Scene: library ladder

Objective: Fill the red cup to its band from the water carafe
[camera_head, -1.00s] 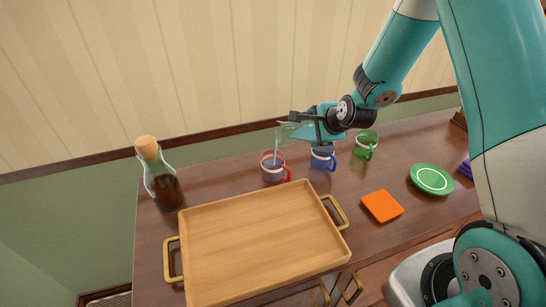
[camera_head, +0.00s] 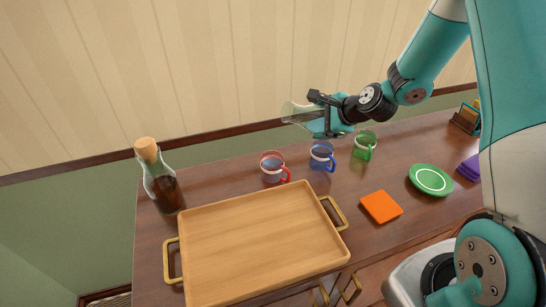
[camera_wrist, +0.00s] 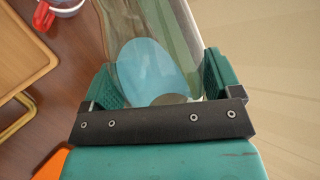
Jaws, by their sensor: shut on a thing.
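The red cup (camera_head: 272,168) stands upright on the sideboard, behind the tray, with a pale band around it. Its red handle (camera_wrist: 44,17) and part of its rim show at the top left of the wrist view. My gripper (camera_head: 318,117) is shut on the clear glass carafe (camera_head: 297,113), held in the air above and right of the red cup. In the wrist view the carafe (camera_wrist: 150,28) lies between the fingers with blue water (camera_wrist: 150,72) inside. The carafe is tilted, its mouth end to the left. No stream shows. The level inside the cup is unclear.
A wooden tray (camera_head: 262,243) with brass handles fills the front. A corked bottle of dark liquid (camera_head: 160,178) stands left. Blue (camera_head: 322,157) and green (camera_head: 365,146) cups stand right of the red one. An orange square (camera_head: 381,206), green plate (camera_head: 431,180) and purple stack (camera_head: 470,167) lie right.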

